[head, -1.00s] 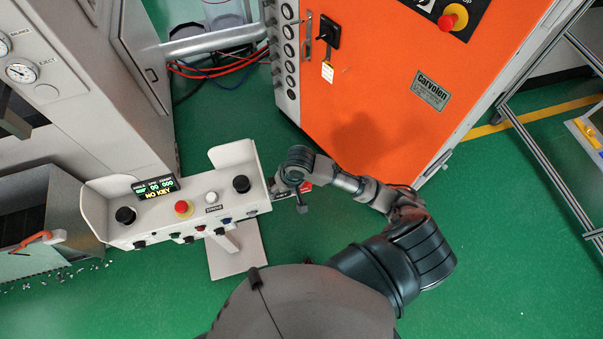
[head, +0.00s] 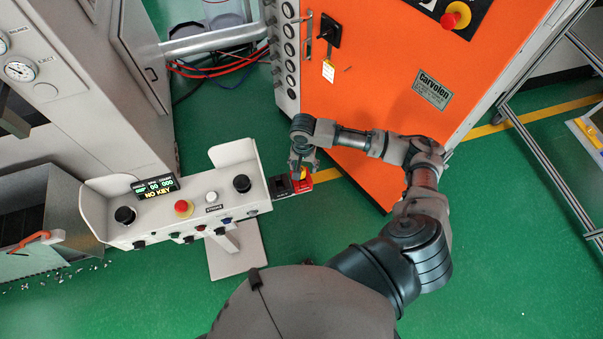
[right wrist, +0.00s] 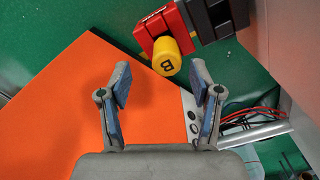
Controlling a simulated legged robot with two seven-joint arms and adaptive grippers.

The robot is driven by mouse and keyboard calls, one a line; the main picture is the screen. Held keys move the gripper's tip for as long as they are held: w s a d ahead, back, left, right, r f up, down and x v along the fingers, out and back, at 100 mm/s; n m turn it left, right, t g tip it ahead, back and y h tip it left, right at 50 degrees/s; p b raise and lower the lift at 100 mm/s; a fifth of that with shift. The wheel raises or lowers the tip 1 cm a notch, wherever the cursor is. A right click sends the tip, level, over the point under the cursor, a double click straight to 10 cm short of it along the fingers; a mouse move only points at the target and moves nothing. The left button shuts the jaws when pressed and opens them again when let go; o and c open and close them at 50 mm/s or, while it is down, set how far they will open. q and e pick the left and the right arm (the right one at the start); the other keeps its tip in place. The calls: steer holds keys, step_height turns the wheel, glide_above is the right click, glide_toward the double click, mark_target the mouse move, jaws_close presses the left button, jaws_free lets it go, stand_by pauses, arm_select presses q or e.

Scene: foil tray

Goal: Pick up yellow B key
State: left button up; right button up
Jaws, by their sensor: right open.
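The yellow B key (right wrist: 166,58) is a round yellow knob with a black B on its face. In the right wrist view it sits in a red holder (right wrist: 157,24), just beyond the fingertips. My right gripper (right wrist: 161,80) is open, its two fingers apart on either side below the key and nothing between them. In the head view my right gripper (head: 302,168) is over the red holder (head: 302,185) at the right end of the control console, and mostly hides the key. My left gripper is not in view.
A black holder (head: 280,186) sits beside the red one. The white console (head: 200,205) has knobs, a red stop button (head: 183,208) and a display reading "NO KEY" (head: 157,188). An orange cabinet (head: 385,85) stands behind my right arm. Green floor lies open between.

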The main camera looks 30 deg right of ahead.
steer(key=shift+w+a+f, duration=0.1)
steer(key=shift+a+f, duration=0.1)
steer(key=shift+f, duration=1.4)
steer(key=shift+w+a+f, duration=0.1)
steer(key=shift+a+f, duration=0.05)
steer(key=shift+f, duration=1.4)
jaws_close()
